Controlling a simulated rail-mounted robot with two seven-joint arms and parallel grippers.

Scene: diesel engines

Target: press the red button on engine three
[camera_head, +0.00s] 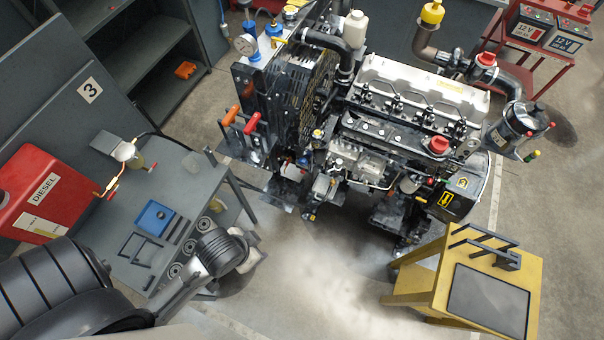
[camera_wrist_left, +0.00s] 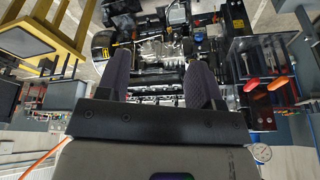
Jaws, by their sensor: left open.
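The engine (camera_head: 395,125) stands beside the sign with the number 3 (camera_head: 90,90). It also shows between my fingers in the left wrist view (camera_wrist_left: 155,50). A small red part (camera_head: 430,181) sits low on its front side, near a yellow arrow label; I cannot tell for sure that it is the red button. A larger red cap (camera_head: 438,145) is on the engine's top. My left gripper (camera_head: 242,256) is over the front edge of the grey bench, apart from the engine. In the left wrist view its two fingers (camera_wrist_left: 160,80) are spread and empty. My right gripper is not in view.
The grey bench (camera_head: 187,190) carries a red DIESEL tank (camera_head: 48,190) and a blue tray (camera_head: 154,217). An orange lever (camera_head: 231,115) and a red lever (camera_head: 252,122) stick out at the engine's left. A yellow table (camera_head: 440,275) stands front right. Open floor lies between bench and table.

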